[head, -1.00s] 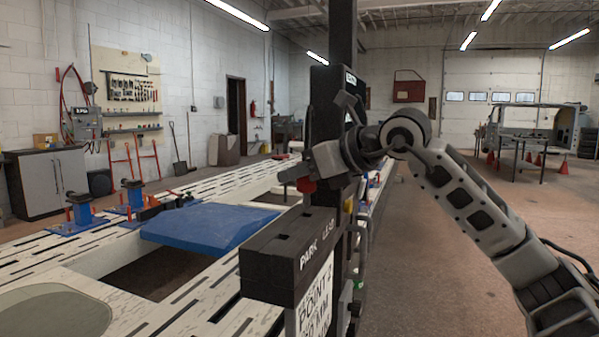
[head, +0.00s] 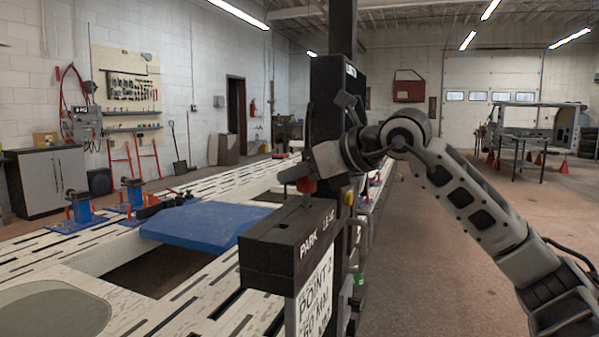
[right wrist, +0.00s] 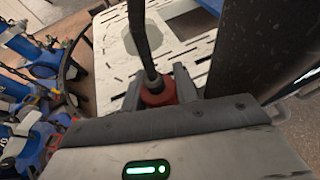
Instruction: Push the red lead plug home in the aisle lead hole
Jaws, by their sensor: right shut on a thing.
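The red lead plug (head: 307,185) is in my right gripper (head: 305,178), which is shut on it above the far end of a dark box. The plug also shows in the right wrist view (right wrist: 158,93), between the gripper's fingers (right wrist: 160,98), with a dark lead running up from it. The dark box (head: 268,257) is lettered PARK and has another word beside it, hard to read. The plug's lower end is close to the box top; I cannot tell whether it is inside a hole. The aisle lead hole itself is not clearly visible. My left gripper is not in view.
A dark upright post (head: 333,110) stands right behind the box. A blue pad (head: 205,222) lies on the pale slotted bench frame (head: 215,300). Blue clamps (head: 82,212) stand at the left. The floor at the right is open.

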